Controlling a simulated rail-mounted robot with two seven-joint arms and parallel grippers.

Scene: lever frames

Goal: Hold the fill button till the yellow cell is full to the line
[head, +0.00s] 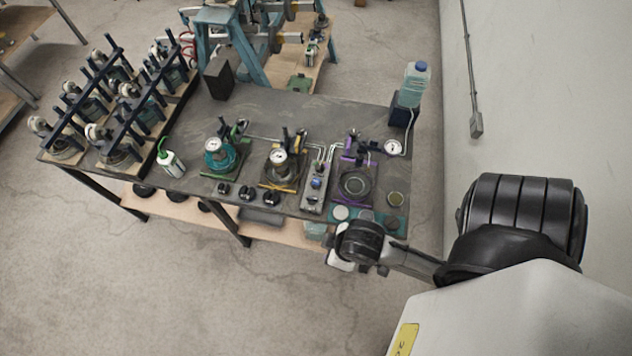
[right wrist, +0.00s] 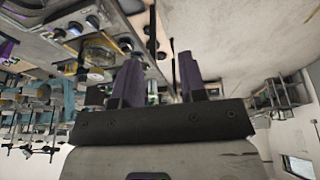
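The yellow cell (head: 278,163), with a gauge on it and a yellow strip at its front, stands on the dark table between a teal cell (head: 221,153) and a purple cell (head: 355,183). Its fill level and line are too small to read. A grey control box (head: 313,191) with a blue button (head: 316,183) stands just right of the yellow cell; I take this as the fill button. My right gripper (right wrist: 158,82) has its two purple fingers apart with nothing between them. In the head view its arm hangs off the table's front edge, below the purple cell. My left gripper is out of view.
A water bottle (head: 416,82) stands at the table's back right, near the wall. A green-topped squeeze bottle (head: 170,160) and several dark clamp frames are at the left. Dark knobs (head: 247,194) lie along the front edge. A teal mat (head: 379,218) lies at the front right.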

